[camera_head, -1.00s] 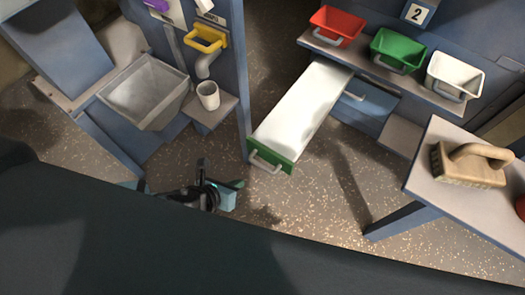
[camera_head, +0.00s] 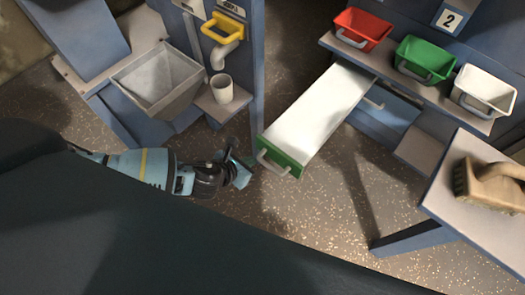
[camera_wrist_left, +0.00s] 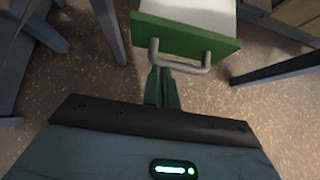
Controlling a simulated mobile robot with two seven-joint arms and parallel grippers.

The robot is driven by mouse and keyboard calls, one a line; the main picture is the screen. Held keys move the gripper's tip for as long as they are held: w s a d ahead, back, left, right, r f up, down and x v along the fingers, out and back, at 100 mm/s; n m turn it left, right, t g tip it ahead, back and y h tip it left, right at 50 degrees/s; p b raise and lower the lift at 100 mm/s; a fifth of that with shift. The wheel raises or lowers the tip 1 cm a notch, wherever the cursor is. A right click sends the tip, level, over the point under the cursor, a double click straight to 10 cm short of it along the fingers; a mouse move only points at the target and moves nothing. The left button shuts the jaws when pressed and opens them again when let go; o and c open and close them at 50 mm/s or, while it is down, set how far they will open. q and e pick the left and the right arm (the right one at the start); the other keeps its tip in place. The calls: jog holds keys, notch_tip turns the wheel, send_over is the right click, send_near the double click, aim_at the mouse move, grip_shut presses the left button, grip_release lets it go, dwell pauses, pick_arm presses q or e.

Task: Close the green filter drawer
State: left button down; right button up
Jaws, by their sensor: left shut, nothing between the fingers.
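The green filter drawer (camera_head: 281,158) stands pulled far out of the blue cabinet. It has a green front, a grey bar handle (camera_head: 272,160) and a long white inside. My left gripper (camera_head: 244,165) is just left of the drawer front, low over the floor. In the left wrist view the drawer front (camera_wrist_left: 180,38) and its handle (camera_wrist_left: 205,62) are straight ahead. The shut, empty fingers (camera_wrist_left: 161,80) point at the handle's left end; I cannot tell if they touch it. My right gripper is not in view.
Red (camera_head: 362,28), green (camera_head: 424,60) and white (camera_head: 483,91) bins stand on the shelf above. A table with a brush (camera_head: 490,185) is at the right. A blue post (camera_head: 257,70), a grey hopper (camera_head: 158,80) and a cup (camera_head: 222,88) are at the left. Floor before the drawer is clear.

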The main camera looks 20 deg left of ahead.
aim_at(268, 149)
pick_arm(q)
jog(key=w, duration=0.1)
jog(key=w+d+f, duration=0.1)
jog(key=w, duration=0.1)
jog(key=w+f+b, duration=0.1)
jog(key=shift+w+d, duration=0.25)
jog(key=shift+d, duration=0.1)
jog(key=shift+w+d, duration=0.2)
jog(key=shift+w, duration=0.4)
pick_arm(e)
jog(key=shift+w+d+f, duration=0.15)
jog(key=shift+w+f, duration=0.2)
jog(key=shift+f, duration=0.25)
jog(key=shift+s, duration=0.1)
pick_arm(q)
jog(key=shift+w, duration=0.1)
